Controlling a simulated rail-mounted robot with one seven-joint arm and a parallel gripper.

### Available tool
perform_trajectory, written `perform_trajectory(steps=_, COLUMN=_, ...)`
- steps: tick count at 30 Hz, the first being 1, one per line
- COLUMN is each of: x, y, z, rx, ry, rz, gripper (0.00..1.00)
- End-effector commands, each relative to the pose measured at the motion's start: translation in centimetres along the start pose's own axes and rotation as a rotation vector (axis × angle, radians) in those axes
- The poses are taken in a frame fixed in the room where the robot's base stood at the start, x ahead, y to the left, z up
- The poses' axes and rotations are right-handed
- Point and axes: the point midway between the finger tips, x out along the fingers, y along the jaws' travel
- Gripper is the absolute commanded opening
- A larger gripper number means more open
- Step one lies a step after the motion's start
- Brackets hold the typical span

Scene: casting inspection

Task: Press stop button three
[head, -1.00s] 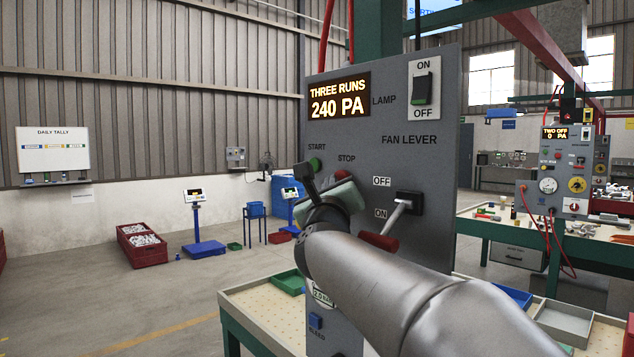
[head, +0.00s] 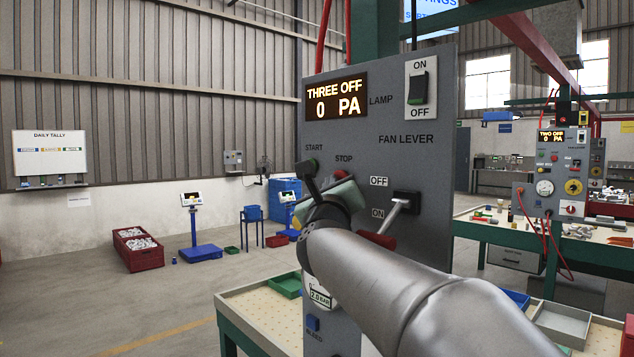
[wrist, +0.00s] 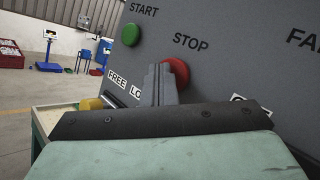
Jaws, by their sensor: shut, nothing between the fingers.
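The grey control panel (head: 432,165) of station three stands in front of me, and its display (head: 337,97) reads "THREE OFF 0 PA". In the wrist view the red stop button (wrist: 176,73) sits under the STOP label. My gripper (wrist: 160,72) is shut and empty, with its fingertips at the button's left side, partly covering it; they appear to touch it. The green start button (wrist: 131,34) is up and to the left, clear of the fingers.
The fan lever (head: 396,215) with its red grip is just right of my gripper, near the ON label. A lamp switch (head: 418,88) is higher up. Below are a blue bleed button (head: 313,323) and a green tray (head: 286,285) on the bench.

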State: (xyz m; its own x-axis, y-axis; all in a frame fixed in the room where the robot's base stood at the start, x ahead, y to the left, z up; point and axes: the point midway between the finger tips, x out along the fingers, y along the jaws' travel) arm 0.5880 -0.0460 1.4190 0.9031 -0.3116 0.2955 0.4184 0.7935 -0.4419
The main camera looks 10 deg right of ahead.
Motion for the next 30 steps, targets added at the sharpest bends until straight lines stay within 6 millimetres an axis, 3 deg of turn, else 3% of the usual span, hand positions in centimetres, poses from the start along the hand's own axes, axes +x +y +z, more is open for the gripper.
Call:
perform_trajectory(steps=24, x=-1.4, y=1.0, z=1.0, rx=0.001, ry=0.000, rz=0.000, gripper=0.00)
perform_trajectory(steps=30, x=-2.6, y=1.9, z=1.9, rx=0.001, ry=-0.002, rz=0.002, gripper=0.00)
